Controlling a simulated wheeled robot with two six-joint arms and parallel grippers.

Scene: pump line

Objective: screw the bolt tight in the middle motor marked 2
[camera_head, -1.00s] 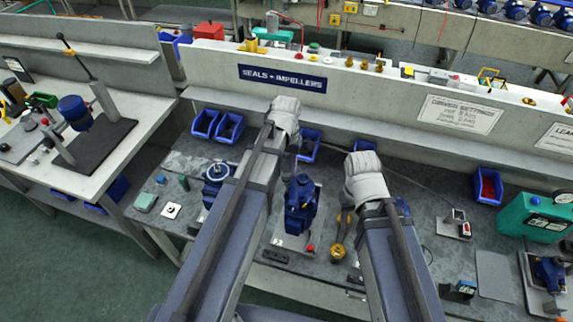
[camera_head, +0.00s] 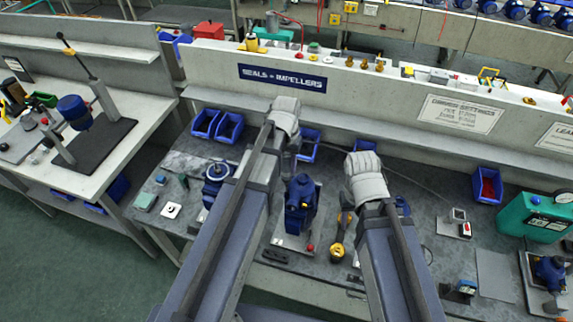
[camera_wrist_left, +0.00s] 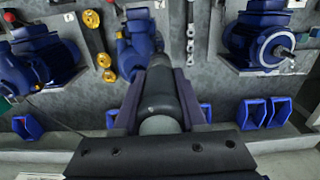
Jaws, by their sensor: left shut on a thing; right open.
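The middle blue motor (camera_head: 301,205) stands on a pale plate on the bench, between my two arms in the head view. It also shows ahead of the jaws in the left wrist view (camera_wrist_left: 138,55). My left gripper (camera_wrist_left: 166,75) is shut on a dark cylindrical tool (camera_wrist_left: 163,100) with a pale grey end. In the head view the left hand (camera_head: 286,118) is above and behind the motor, its jaws mostly hidden. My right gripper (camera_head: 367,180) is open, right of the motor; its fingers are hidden. The bolt and the tool's tip contact cannot be made out.
Another blue motor (camera_head: 216,178) stands to the left, and a third (camera_wrist_left: 38,58) shows in the wrist view. Blue bins (camera_head: 229,127) line the back under the shelf. A green box (camera_head: 535,217) stands at right.

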